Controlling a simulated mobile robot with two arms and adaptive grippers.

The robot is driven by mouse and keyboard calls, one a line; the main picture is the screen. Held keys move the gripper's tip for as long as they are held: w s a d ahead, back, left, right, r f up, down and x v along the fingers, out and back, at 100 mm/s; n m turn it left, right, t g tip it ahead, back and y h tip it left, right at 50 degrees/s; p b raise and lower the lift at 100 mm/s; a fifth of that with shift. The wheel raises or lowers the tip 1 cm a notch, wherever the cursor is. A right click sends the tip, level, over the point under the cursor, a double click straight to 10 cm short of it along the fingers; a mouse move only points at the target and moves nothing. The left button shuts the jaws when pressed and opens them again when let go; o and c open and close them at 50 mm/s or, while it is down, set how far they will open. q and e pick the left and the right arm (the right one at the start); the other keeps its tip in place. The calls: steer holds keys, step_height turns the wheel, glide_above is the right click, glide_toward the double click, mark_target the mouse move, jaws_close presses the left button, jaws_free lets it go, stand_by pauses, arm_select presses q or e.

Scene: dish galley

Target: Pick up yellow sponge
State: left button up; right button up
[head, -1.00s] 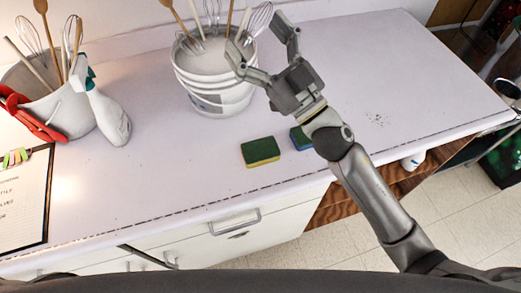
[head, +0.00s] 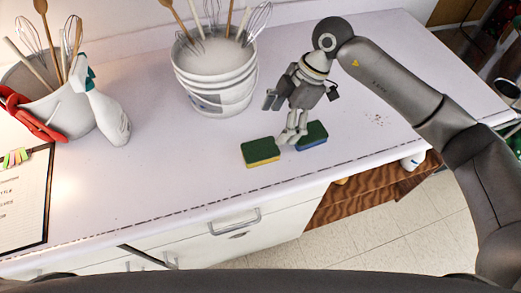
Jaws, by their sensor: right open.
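The yellow sponge (head: 261,153) lies flat on the white counter, with a dark green scouring top and a yellow side facing me. A similar sponge with a blue side (head: 312,136) lies just to its right. My right gripper (head: 283,120) is open and empty, pointing down above and behind the two sponges. Its nearer finger appears in the gap between them and overlaps the edge of the blue sponge in the picture; I cannot tell whether it touches. My left gripper is not in view.
A white bucket (head: 216,85) with whisks and wooden utensils stands behind the sponges. At the left are a grey bucket (head: 65,112), a spray bottle (head: 108,115) and a clipboard (head: 25,205). The counter (head: 170,180) left of the sponges is clear; its front edge is near.

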steer(key=p, duration=0.1)
glide_above(262, 148)
steer(key=d, duration=0.2)
steer(key=f, duration=0.5)
steer(key=shift+w+d, duration=0.15)
steer(key=shift+w, duration=0.1)
steer(key=p+x, duration=0.2)
steer(key=x, duration=0.2)
steer(key=shift+a+p, duration=0.2)
steer(key=shift+p, duration=0.1)
steer(key=shift+a+f, duration=0.2)
steer(key=shift+f, duration=0.25)
steer(key=shift+f, duration=0.3)
steer(key=shift+c, duration=0.5)
steer(key=c, duration=0.7)
